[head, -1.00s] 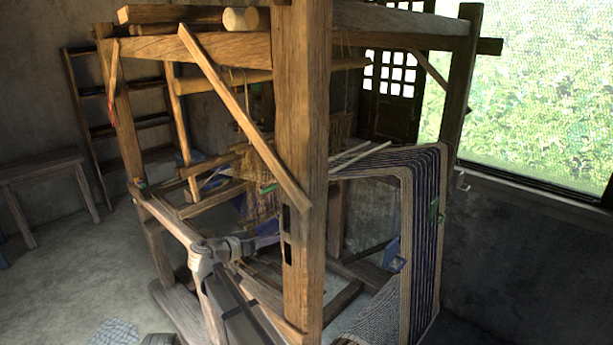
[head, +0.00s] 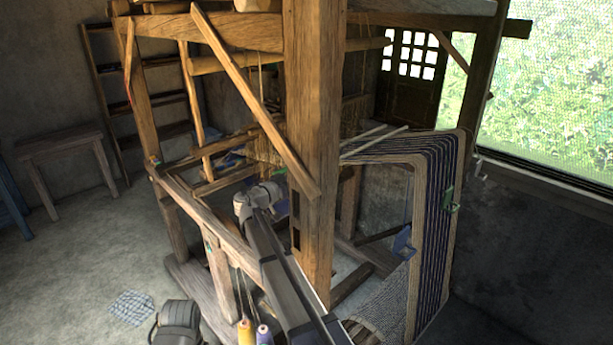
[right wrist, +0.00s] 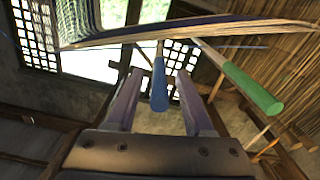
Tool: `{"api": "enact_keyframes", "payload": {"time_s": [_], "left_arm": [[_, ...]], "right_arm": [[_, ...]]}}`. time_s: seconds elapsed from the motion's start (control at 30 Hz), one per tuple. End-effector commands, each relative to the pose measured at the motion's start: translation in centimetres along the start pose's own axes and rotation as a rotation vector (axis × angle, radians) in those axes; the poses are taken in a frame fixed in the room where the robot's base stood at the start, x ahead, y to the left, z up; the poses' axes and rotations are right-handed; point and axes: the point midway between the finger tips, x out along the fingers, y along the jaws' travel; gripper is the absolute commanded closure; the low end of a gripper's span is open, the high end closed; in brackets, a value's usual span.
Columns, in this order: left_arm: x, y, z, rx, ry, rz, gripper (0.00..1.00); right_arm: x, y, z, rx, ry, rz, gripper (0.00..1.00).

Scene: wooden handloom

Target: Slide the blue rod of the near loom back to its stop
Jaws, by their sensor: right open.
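In the right wrist view, the blue rod (right wrist: 160,85) points toward me, its rounded blue end between the two purple fingers of my right gripper (right wrist: 158,95). The gripper is open, with a gap on each side of the rod. A second rod with a green end (right wrist: 262,95) lies to the right, outside the fingers. Both rods run in under the spread warp threads (right wrist: 200,33). In the head view, my right arm reaches up into the wooden loom (head: 225,225); a thick front post partly hides the gripper area.
The thick upright post (head: 314,150) and a slanting brace (head: 250,95) stand close to my right arm. Thread spools (head: 245,332) sit low by the loom. A stool (head: 60,150) and a checked cloth (head: 131,307) are on the left, with open floor around them.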

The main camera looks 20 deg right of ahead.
Motion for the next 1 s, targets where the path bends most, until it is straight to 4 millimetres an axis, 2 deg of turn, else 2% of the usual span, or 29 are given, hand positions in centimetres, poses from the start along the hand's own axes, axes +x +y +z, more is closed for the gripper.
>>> {"api": "enact_keyframes", "payload": {"time_s": [0.17,0.47,0.93,1.0], "left_arm": [[0.00,0.00,0.00,0.000,0.000,0.000,0.26],[0.00,0.00,0.00,0.000,0.000,0.000,0.26],[0.00,0.00,0.00,0.000,0.000,0.000,0.26],[0.00,0.00,0.00,0.000,0.000,0.000,0.26]], "right_arm": [[1.30,0.01,0.01,0.000,-0.001,0.001,0.48],[1.46,0.02,0.01,0.000,-0.001,0.000,0.48],[1.43,0.03,0.02,0.000,-0.001,0.000,1.00],[1.43,0.03,0.02,0.000,-0.001,0.000,1.00]]}}
